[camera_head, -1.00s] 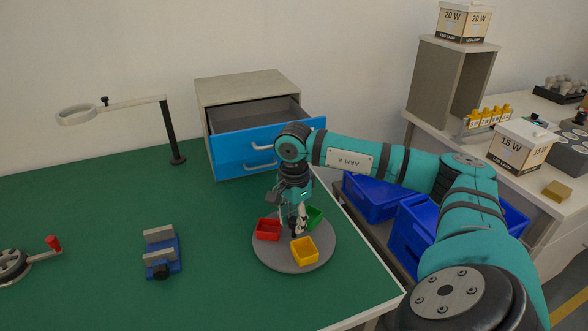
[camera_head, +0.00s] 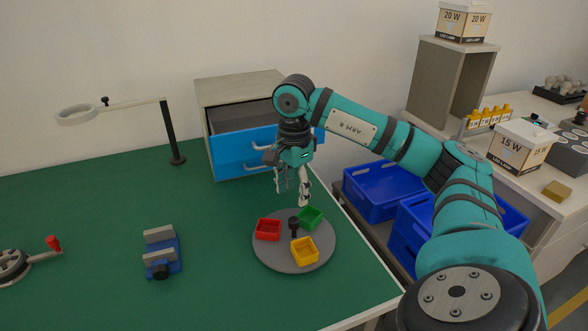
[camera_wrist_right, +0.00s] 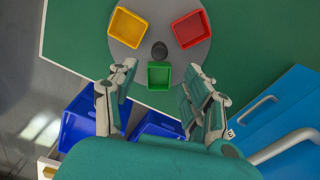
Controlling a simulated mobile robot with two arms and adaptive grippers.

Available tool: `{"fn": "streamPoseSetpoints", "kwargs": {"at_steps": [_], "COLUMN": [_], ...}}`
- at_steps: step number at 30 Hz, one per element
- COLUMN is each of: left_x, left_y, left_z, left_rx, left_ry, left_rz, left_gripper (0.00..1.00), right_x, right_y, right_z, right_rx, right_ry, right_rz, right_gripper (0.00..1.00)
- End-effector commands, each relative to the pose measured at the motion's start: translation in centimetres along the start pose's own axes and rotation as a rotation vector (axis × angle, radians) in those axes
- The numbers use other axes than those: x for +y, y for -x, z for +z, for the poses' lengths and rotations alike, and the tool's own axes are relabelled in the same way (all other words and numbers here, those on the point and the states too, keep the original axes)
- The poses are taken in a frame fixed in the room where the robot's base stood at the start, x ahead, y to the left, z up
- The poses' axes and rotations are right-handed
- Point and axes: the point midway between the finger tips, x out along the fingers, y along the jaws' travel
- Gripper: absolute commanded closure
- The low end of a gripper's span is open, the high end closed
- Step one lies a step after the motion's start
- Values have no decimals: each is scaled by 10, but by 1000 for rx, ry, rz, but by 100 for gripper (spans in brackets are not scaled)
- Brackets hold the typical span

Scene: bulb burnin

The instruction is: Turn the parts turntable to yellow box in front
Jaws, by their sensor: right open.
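The parts turntable (camera_head: 281,258) is a round grey disc at the right end of the green table, with a dark knob (camera_head: 293,226) at its middle. The yellow box (camera_head: 304,251) is at its front edge, the red box (camera_head: 267,230) at the left and the green box (camera_head: 311,218) at the back right. My right gripper (camera_head: 292,200) is open and empty above the back of the turntable, clear of the knob. In the right wrist view the open fingers (camera_wrist_right: 158,92) frame the green box (camera_wrist_right: 159,75). My left gripper is not in view.
A cabinet with an open blue drawer (camera_head: 265,145) stands behind the turntable. A lamp (camera_head: 172,130) and a blue vise (camera_head: 162,254) are to the left. Blue crates (camera_head: 375,192) sit beyond the table's right edge. Green table is free left of the turntable.

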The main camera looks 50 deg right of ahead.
Motion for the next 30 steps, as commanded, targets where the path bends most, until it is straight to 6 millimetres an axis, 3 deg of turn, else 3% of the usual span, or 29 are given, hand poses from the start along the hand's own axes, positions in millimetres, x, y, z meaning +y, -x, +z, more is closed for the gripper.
{"fn": "streamPoseSetpoints", "kwargs": {"at_steps": [7, 25, 30], "left_x": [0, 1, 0], "left_y": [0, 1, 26], "left_z": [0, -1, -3], "left_rx": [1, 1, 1], "left_ry": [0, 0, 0], "left_rz": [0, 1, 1], "left_gripper": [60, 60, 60], "right_x": [0, 0, 0], "right_y": [23, 25, 50], "right_z": [0, 0, 0], "right_rx": [-2, -1, -1], "right_ry": [0, 0, -1], "right_rz": [-1, 1, 0], "right_gripper": [50, 50, 50]}}
